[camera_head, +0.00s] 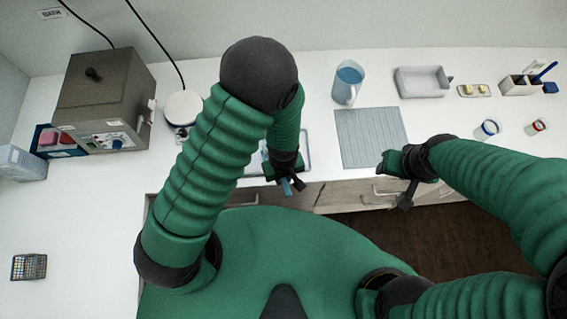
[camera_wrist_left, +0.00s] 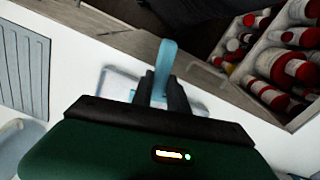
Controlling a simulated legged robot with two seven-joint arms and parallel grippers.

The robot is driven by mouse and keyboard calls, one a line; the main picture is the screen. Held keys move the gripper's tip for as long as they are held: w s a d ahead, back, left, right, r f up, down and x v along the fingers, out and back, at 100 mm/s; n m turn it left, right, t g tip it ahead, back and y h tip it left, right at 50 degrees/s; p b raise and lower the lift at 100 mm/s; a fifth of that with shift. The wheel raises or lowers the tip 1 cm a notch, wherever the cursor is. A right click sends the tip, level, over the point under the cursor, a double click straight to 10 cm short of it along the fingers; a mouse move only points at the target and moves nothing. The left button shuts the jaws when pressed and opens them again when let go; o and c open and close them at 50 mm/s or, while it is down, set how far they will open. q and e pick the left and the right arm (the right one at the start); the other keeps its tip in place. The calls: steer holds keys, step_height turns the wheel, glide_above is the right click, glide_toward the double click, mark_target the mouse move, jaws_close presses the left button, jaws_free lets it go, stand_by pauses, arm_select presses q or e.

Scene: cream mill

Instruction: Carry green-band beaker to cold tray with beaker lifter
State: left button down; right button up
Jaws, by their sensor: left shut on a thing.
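My left gripper (camera_head: 291,187) is shut on a light-blue handle (camera_wrist_left: 166,62), which looks like the beaker lifter's. The handle stands between the fingers in the left wrist view; its working end cannot be made out. A pale shallow tray (camera_head: 304,160) lies at the counter's front edge, partly hidden by my left arm and gripper. I cannot tell which tray is the cold tray. A blue-band beaker (camera_head: 487,129) and a red-band beaker (camera_head: 538,127) stand at the right. No green band shows. My right gripper (camera_head: 405,199) is at the counter's front edge; its opening is unclear.
A grey ribbed mat (camera_head: 371,138) lies mid-counter. Behind are a jug (camera_head: 348,84), a grey-white tray (camera_head: 423,81), a small dish (camera_head: 474,91) and a caddy (camera_head: 518,86). A metal oven (camera_head: 105,100) stands left. Red-and-white bottles (camera_wrist_left: 285,68) show below the counter.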

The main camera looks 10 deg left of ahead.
mark_target(290, 195)
arm_select(q)
steer(key=shift+s+d, duration=0.1)
steer(key=shift+s, duration=0.1)
steer(key=shift+s+d, duration=0.5)
steer(key=shift+s, duration=0.35)
steer(key=shift+s+d, duration=0.2)
steer(key=shift+s, duration=0.1)
steer(key=shift+s+d+p, duration=0.4)
steer(key=shift+s, duration=0.25)
steer(key=shift+s+d, duration=0.3)
steer(key=shift+s, duration=0.05)
steer(key=shift+r, duration=0.1)
